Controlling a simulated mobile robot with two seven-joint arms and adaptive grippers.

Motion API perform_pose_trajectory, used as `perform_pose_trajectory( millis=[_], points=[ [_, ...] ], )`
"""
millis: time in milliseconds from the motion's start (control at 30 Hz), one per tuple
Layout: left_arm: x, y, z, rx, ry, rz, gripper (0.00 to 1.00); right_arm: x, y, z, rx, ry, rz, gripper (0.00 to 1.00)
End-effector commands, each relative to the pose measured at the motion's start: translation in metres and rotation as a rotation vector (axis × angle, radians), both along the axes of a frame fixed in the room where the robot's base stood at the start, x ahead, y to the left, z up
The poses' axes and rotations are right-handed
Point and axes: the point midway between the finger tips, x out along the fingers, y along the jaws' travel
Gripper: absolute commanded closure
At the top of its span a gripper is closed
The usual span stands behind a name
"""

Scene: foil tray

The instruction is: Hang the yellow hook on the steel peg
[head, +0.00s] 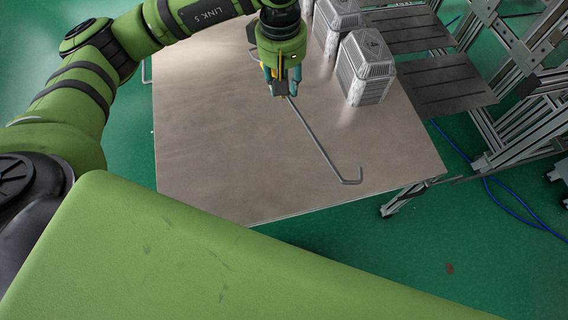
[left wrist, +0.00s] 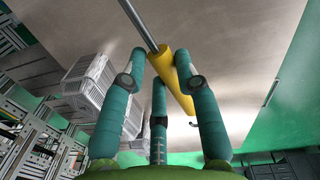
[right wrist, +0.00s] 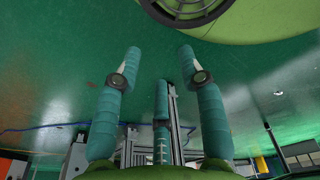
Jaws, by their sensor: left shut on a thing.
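The yellow hook is a long grey rod (head: 318,144) with a bent end, and a yellow sleeve (left wrist: 176,78) around part of it. My left gripper (head: 281,88) is shut on the sleeve, over the metal table (head: 220,150). The bent end points towards the table's front right in the head view; I cannot tell whether it touches the tabletop. A small curved grey end shows beyond the sleeve in the left wrist view. My right gripper (right wrist: 160,65) is open and empty over green floor, outside the head view. I cannot make out the steel peg in any view.
Dark slatted panels (head: 445,85) and metal frames (head: 500,105) are beyond the table's right side. A blue cable (head: 515,208) lies on the floor. The table's front left is clear.

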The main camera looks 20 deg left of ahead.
Motion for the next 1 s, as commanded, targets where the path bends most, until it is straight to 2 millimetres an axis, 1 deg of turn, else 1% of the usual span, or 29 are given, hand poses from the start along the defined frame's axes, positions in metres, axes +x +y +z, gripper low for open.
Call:
perform_pose_trajectory(
  millis=[33, 300, 500, 700, 1000],
  points=[
    [0.008, -0.006, -0.013, -0.003, 0.002, 0.111, 1.00, 0.007, 0.000, -0.010, 0.001, -0.013, 0.001, 0.60],
    [0.045, -0.031, -0.054, -0.007, 0.013, 0.779, 1.00, 0.040, 0.003, -0.029, 0.006, -0.073, 0.003, 0.60],
    [0.066, -0.049, -0.086, -0.008, 0.019, 1.273, 1.00, 0.064, 0.005, -0.043, 0.012, -0.116, 0.006, 0.60],
    [0.081, -0.066, -0.116, -0.009, 0.023, 1.722, 1.00, 0.085, 0.007, -0.053, 0.016, -0.155, 0.007, 0.60],
    [0.095, -0.086, -0.156, -0.005, 0.025, 2.287, 1.00, 0.111, 0.009, -0.065, 0.021, -0.207, 0.010, 0.60]
  ],
)
